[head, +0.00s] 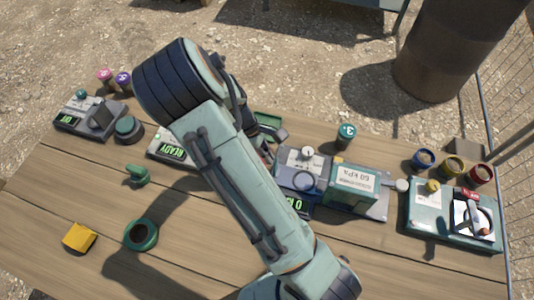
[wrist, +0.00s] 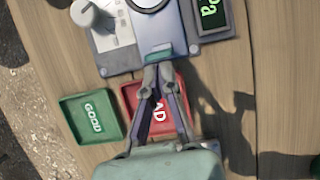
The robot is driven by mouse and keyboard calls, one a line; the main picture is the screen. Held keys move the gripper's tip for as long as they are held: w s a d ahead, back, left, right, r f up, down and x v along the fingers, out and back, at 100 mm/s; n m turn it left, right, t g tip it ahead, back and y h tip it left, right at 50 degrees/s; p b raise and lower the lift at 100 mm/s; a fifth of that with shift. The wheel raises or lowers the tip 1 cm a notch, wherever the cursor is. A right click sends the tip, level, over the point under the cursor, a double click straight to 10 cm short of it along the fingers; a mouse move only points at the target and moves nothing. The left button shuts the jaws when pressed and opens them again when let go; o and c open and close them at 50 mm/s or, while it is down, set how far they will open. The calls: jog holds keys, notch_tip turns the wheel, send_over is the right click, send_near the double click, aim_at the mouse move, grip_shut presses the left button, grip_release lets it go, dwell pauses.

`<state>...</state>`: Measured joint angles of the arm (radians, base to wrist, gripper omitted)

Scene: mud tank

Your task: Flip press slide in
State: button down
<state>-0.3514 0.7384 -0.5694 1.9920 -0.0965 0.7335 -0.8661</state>
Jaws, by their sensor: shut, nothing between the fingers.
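A blue-grey press device (wrist: 180,35) fills the top of the wrist view. It has a white knob (wrist: 90,14), a round silver-rimmed part at the frame's top edge and a green-lit display (wrist: 212,12) reading "Pa". A small teal tab (wrist: 158,52) sits at its near edge. My gripper (wrist: 158,74) is shut and empty, its fingertips right by this tab; I cannot tell if they touch. In the head view the device (head: 300,180), with a "0 k" display, stands right of my arm, which hides my gripper.
A green GOOD tray (wrist: 92,117) and a red tray (wrist: 172,105) lie below the device, the red one partly under my fingers. A 60 kPa box (head: 355,185) and a teal case (head: 425,215) stand right. A green ring (head: 141,235) and yellow block (head: 79,238) lie front left.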

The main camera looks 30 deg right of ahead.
send_over(298, 179)
dwell(0.4)
jog(key=w+a, duration=0.3)
jog(key=shift+w+r, duration=0.2)
jog(key=shift+r, duration=0.05)
jog(key=v, duration=0.9)
jog(key=shift+r, duration=0.25)
jog(key=shift+s, duration=0.1)
